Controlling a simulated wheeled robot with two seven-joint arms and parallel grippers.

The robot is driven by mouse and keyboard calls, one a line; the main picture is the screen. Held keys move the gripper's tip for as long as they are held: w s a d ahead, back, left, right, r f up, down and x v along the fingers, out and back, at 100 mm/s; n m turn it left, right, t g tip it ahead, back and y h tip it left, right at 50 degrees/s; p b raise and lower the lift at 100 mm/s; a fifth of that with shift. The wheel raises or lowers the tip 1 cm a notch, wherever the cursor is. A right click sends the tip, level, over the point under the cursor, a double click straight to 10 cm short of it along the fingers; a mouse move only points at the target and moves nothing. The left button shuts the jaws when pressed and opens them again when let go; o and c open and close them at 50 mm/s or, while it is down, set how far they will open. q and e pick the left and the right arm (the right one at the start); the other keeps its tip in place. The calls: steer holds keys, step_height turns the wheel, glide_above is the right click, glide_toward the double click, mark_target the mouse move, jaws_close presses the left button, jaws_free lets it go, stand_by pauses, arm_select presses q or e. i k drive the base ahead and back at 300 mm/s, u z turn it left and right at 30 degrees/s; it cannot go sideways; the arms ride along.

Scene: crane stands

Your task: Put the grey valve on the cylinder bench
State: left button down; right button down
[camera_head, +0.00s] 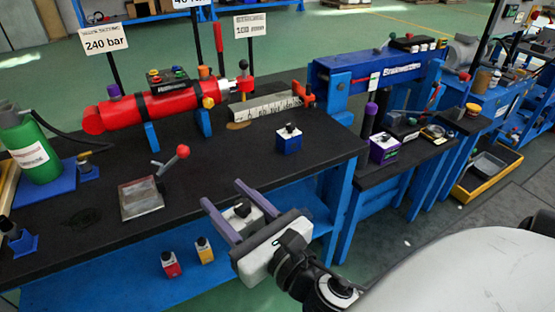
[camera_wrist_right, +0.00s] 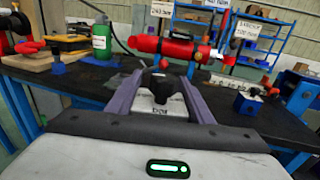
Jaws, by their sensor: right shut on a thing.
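My right gripper (camera_head: 240,198) is shut on the grey valve (camera_head: 243,209), a small pale block with a black knob. The valve also shows between the purple fingers in the right wrist view (camera_wrist_right: 158,104); the fingers hide its sides. The gripper holds it near the front edge of the cylinder bench (camera_head: 240,155), which has a black top and blue legs. I cannot tell its exact height over the bench. A red cylinder (camera_head: 155,107) lies along the back of this bench. My left gripper is not in view.
A blue valve (camera_head: 288,139) stands on the bench right of centre. A lever on a metal plate (camera_head: 143,198) and a green bottle (camera_head: 32,150) are to the left. A red valve (camera_head: 171,264) and a yellow valve (camera_head: 204,251) stand on the lower shelf. The bench's middle is clear.

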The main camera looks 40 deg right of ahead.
mark_target(254, 157)
steer(key=z, duration=0.5)
steer(key=k, duration=1.15)
steer(key=u, duration=0.15)
steer(key=i, duration=0.65)
steer(key=u, duration=0.6)
steer(key=i, duration=1.05)
steer(key=z, duration=0.9)
steer(key=i, duration=0.45)
steer(key=z, duration=0.4)
